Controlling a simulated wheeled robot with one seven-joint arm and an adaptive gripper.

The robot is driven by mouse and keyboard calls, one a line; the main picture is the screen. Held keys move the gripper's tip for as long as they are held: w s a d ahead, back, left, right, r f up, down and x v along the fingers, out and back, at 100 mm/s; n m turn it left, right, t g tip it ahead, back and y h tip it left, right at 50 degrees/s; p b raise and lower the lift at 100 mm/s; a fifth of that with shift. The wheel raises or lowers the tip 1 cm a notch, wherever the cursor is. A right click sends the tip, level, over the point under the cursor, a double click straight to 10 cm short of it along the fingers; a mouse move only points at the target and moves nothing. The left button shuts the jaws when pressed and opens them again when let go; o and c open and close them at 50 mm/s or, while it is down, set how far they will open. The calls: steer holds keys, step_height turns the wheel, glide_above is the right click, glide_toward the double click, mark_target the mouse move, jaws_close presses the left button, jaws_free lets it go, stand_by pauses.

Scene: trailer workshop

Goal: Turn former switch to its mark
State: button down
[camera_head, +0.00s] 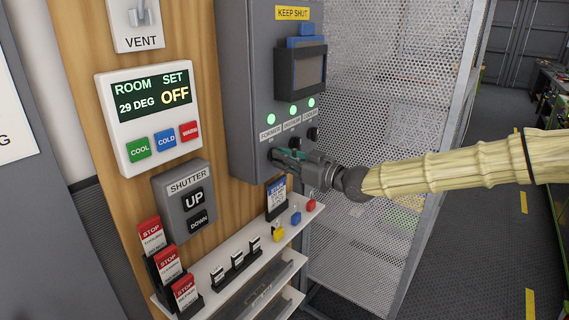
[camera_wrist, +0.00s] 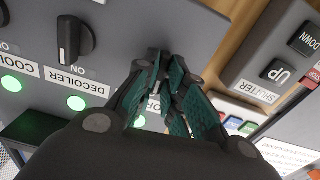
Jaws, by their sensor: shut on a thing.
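The grey control cabinet (camera_head: 245,75) carries a row of rotary switches with green lamps and labels above them. The FORMER label (camera_head: 270,133) is at the left end of the row in the head view. My gripper (camera_head: 285,155) is at the switch below that label, with its teal-padded fingers closed around the knob. In the wrist view, my gripper (camera_wrist: 165,82) covers most of the former switch (camera_wrist: 153,57); only a dark bit shows between the fingertips. The switch's pointer and its mark are hidden, so its angle cannot be told.
The decoiler switch (camera_wrist: 71,40) stands close beside my fingers, with its green lamp (camera_wrist: 76,103) lit. A shelf (camera_head: 215,268) with small coloured items juts out below the cabinet. A shutter panel (camera_head: 184,202) is to the left; a perforated metal screen (camera_head: 375,90) is to the right.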

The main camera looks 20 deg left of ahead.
steer(key=n+b, duration=1.7)
steer(key=b, duration=0.7)
steer(key=shift+f, duration=0.1)
steer(key=c, duration=1.5)
jaws_free()
steer(key=v, duration=1.2)
